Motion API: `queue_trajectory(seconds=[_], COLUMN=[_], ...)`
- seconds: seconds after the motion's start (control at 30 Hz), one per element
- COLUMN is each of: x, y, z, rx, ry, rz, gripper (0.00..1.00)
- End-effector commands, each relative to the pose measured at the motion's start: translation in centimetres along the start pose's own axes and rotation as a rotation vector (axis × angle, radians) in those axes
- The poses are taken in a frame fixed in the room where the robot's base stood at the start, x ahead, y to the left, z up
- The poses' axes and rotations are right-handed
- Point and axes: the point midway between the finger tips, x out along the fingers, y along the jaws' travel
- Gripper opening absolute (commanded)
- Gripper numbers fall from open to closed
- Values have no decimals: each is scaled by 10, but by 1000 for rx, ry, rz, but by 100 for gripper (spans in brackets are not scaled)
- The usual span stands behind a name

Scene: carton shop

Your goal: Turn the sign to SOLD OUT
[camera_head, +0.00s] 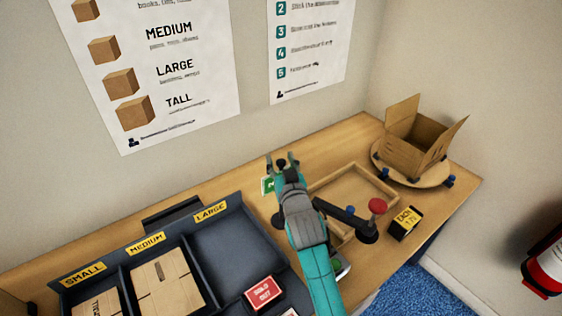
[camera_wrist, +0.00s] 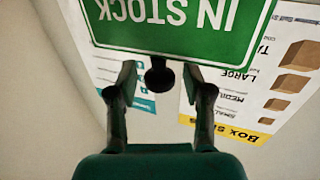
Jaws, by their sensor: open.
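A green sign reading IN STOCK (camera_wrist: 175,28) shows upside down at the top of the wrist view, with a dark round knob (camera_wrist: 158,76) at its edge. In the head view only a small green part of the sign (camera_head: 267,186) shows beside my arm; the rest is hidden. My gripper (camera_head: 282,158) is open, its fingers apart on either side of the knob in the wrist view (camera_wrist: 159,84). I cannot tell whether they touch it.
A dark divided tray (camera_head: 114,262) with folded cartons stands at the left. An open carton (camera_head: 418,143) sits on a round board at the back right.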

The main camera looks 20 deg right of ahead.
Motion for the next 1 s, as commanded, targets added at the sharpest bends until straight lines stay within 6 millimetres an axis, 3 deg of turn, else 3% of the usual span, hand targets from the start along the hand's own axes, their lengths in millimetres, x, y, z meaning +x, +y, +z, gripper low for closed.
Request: queue_trajectory(seconds=[0.13,0.33,1.0], x=[0,0,0], y=[0,0,2], z=[0,0,0], rx=[0,0,3], ry=[0,0,0], rz=[0,0,-127], gripper=[48,0,0])
